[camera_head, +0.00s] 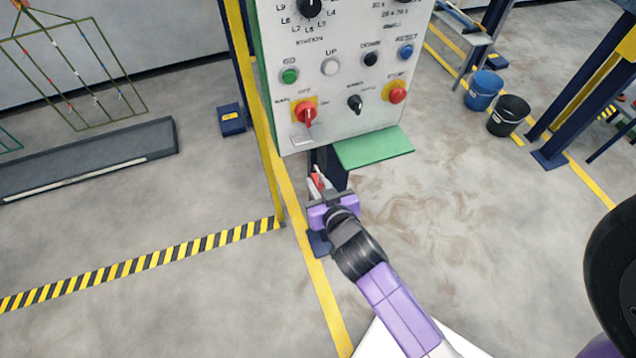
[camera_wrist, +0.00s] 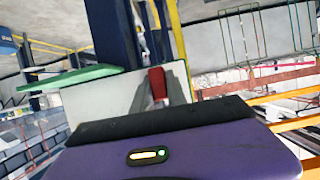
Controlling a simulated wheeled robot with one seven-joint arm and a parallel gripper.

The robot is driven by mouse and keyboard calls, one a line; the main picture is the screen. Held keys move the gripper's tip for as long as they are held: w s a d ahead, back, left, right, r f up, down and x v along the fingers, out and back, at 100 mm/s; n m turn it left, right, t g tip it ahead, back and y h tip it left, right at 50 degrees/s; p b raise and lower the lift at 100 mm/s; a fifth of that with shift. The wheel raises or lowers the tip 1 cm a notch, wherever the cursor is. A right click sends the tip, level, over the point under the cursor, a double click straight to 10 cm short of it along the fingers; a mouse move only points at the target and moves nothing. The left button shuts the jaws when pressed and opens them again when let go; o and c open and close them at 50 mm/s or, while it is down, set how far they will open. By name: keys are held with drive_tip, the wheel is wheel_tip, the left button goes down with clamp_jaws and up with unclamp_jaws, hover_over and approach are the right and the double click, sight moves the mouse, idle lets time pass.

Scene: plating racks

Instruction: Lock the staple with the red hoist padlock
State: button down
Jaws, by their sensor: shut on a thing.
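The red padlock (camera_head: 317,181) is held between the fingers of my gripper (camera_head: 316,186), just below the lower edge of the control panel (camera_head: 333,103). In the wrist view the padlock (camera_wrist: 157,83) shows as a red block between the fingertips of my gripper (camera_wrist: 160,92).
A green shelf (camera_head: 374,148) juts out below the panel, right of my gripper. A yellow post (camera_head: 262,120) stands left of the panel. Blue and black buckets (camera_head: 484,90) stand on the floor at right. The floor around my arm is open.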

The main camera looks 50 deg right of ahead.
sight(313, 147)
drive_tip(key=shift+w, duration=0.1)
drive_tip(key=b+x, duration=0.1)
drive_tip(key=x, duration=0.2)
drive_tip(key=r+x, duration=0.1)
drive_tip(key=x, duration=0.3)
drive_tip(key=b+x, duration=0.1)
drive_tip(key=x, duration=0.3)
drive_tip(key=shift+w+d+r+b, duration=0.15)
drive_tip(key=shift+d+r+b, duration=0.2)
drive_tip(key=shift+r, duration=0.05)
drive_tip(key=shift+s+d+p, duration=0.5)
drive_tip(key=shift+d+p, duration=0.05)
drive_tip(key=shift+d, duration=0.15)
drive_tip(key=shift+s+d+p, duration=0.45)
drive_tip(key=shift+d+p, duration=0.1)
drive_tip(key=shift+d, duration=0.15)
idle(1.0)
drive_tip(key=shift+d, duration=0.1)
idle(0.3)
